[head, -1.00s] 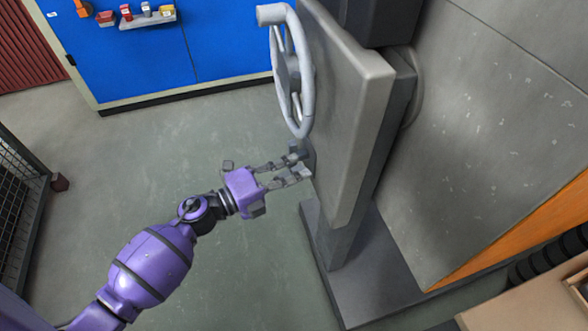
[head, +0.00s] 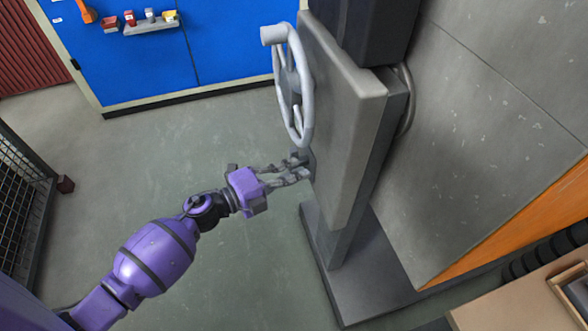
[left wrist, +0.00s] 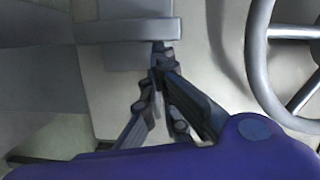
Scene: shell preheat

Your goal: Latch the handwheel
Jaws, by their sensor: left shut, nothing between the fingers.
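The grey handwheel (head: 307,85) stands upright on the front of a thick grey panel (head: 345,120), with a stub handle at its upper left. In the left wrist view its rim (left wrist: 256,60) curves along the right side. My left gripper (head: 303,166) is below the wheel, close to the panel face, with its fingers shut and empty. In the left wrist view the fingertips (left wrist: 159,58) meet just beneath a grey horizontal bar (left wrist: 130,30); I cannot tell whether they touch it. The gripper is apart from the wheel rim. My right gripper is not in view.
The panel stands on a dark post and base plate (head: 365,285). A blue wall panel (head: 140,70) with a small shelf (head: 150,27) is at the back. A mesh cage (head: 15,200) is at the left, a wooden surface (head: 510,305) at lower right. The floor between is clear.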

